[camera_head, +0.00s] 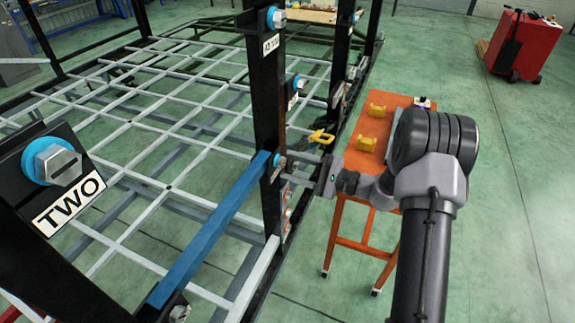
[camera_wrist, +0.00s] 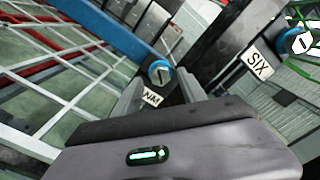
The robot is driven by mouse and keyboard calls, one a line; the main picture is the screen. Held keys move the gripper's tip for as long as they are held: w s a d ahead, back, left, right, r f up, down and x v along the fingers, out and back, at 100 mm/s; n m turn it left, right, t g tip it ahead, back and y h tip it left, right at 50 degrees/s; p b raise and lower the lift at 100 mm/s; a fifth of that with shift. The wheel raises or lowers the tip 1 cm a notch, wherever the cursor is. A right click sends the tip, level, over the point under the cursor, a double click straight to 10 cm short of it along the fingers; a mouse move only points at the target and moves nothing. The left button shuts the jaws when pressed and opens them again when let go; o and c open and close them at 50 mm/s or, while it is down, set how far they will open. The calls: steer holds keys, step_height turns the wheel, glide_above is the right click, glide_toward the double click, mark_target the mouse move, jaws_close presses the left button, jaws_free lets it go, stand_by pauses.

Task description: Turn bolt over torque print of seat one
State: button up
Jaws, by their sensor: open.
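A slotted-looking bolt with a blue collar (camera_wrist: 160,72) sits on the dark post, at the end of a blue beam, in the wrist view. A white print reading "NM" (camera_wrist: 152,97) lies just below it, partly hidden by my left finger. My gripper (camera_wrist: 161,84) is open, with one finger on each side of the bolt in the picture; I cannot tell whether they touch it. In the head view my gripper (camera_head: 298,162) reaches left to the post, and the bolt (camera_head: 281,162) is small at its tips. No label naming seat one is readable.
A bolt over the "TWO" plate (camera_head: 68,205) is near left. A "SIX" plate (camera_wrist: 261,64) and another blue-collared bolt (camera_wrist: 297,42) are at right. The blue beam (camera_head: 205,235) runs to the post (camera_head: 268,110).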

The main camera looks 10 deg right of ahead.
steer(key=shift+x, duration=0.95)
jaws_close()
steer(key=shift+m, duration=0.3)
